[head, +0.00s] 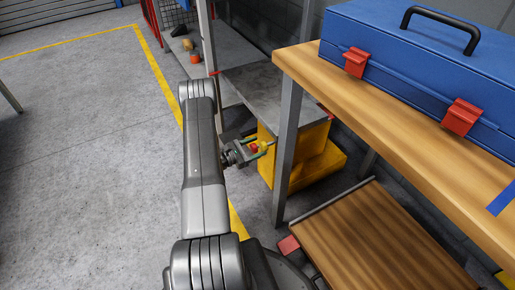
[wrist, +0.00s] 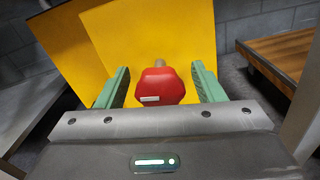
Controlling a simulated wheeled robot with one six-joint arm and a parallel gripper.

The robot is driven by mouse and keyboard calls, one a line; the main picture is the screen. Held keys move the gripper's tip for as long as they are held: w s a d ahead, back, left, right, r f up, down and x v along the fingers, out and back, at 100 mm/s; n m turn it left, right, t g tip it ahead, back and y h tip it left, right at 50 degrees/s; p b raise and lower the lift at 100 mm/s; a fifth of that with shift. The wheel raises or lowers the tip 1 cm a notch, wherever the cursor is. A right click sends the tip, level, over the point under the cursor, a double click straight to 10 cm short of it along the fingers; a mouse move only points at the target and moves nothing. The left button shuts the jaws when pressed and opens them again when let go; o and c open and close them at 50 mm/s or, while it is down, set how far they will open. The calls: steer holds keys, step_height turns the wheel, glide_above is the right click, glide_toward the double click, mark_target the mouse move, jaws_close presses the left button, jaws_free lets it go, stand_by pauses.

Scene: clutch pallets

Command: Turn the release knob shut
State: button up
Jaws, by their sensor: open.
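The release knob (wrist: 160,86) is a red faceted knob with a small white mark low on its left side. It sits on a short stem in front of a yellow panel (wrist: 108,40). My gripper (wrist: 160,82) is open, with one green finger on each side of the knob and gaps showing between fingers and knob. In the head view my gripper (head: 262,148) reaches right from my arm to the yellow unit (head: 312,152), and the knob (head: 254,148) shows small and red between the fingers.
A wooden workbench (head: 345,98) with a blue toolbox (head: 420,60) stands at the right, its grey leg (head: 287,140) close to my gripper. Grey shelves (head: 265,90) stand behind.

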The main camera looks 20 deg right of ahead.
steer(key=shift+w+d, duration=0.1)
steer(key=shift+d, duration=0.45)
steer(key=c, duration=1)
